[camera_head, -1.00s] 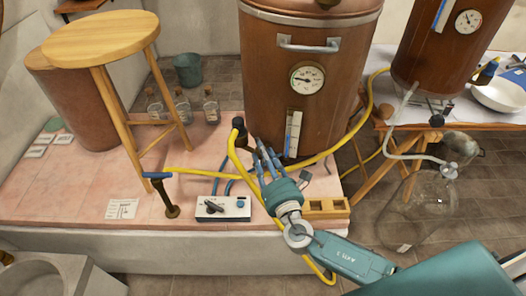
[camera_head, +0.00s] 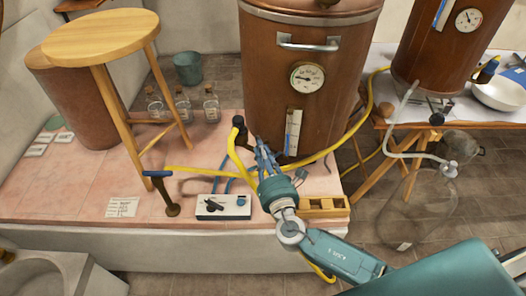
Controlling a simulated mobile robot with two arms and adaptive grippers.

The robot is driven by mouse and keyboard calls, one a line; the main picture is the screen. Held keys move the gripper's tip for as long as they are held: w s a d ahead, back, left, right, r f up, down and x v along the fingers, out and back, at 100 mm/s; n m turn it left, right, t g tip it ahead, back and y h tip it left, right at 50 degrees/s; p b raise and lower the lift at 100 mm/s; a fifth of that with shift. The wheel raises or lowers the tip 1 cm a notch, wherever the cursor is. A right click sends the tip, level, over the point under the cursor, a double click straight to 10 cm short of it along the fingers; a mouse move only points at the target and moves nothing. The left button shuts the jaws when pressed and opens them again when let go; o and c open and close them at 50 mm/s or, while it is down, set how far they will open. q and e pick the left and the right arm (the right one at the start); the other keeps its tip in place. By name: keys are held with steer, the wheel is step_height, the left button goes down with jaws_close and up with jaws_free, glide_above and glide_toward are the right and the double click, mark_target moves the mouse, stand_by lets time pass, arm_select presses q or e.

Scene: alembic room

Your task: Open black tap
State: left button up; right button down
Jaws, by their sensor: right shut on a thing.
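A large copper vessel (camera_head: 350,85) with a dial and a handle stands at the centre. A black fitting (camera_head: 238,122) with a yellow hose is at its lower left side. My right gripper (camera_head: 262,147) reaches up from the lower right to the vessel's lower left front, just right of this fitting. Its fingers are close together, shut on a small part that they mostly hide, which appears to be the black tap. The tap's handle position cannot be made out. My left gripper is not in view.
A white control box (camera_head: 223,207) and a wooden rack (camera_head: 325,207) sit close to my right arm. The yellow hose (camera_head: 215,172) runs across the pink platform (camera_head: 70,195). A stool (camera_head: 102,38), a blue-handled post (camera_head: 163,190) and a glass flask (camera_head: 415,210) stand around.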

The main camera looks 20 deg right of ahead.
steer(key=m+g+h+b, duration=0.1)
steer(key=m+h, duration=0.1)
steer(key=h, duration=0.1)
steer(key=a+m+g+h+b, duration=0.1)
steer(key=m+h+b, duration=0.1)
steer(key=h, duration=0.1)
steer(key=a+m+g+h+b, duration=0.1)
steer(key=m+h, duration=0.1)
steer(key=h, duration=0.1)
steer(key=shift+w+a+f+m+h+b, duration=0.1)
steer(key=shift+w+f+m+h+b, duration=0.2)
steer(key=shift+f+m+h+b, duration=0.1)
steer(key=shift+r, duration=0.1)
steer(key=c, duration=1.7)
jaws_free()
steer(key=shift+r, duration=0.1)
steer(key=shift+r, duration=0.1)
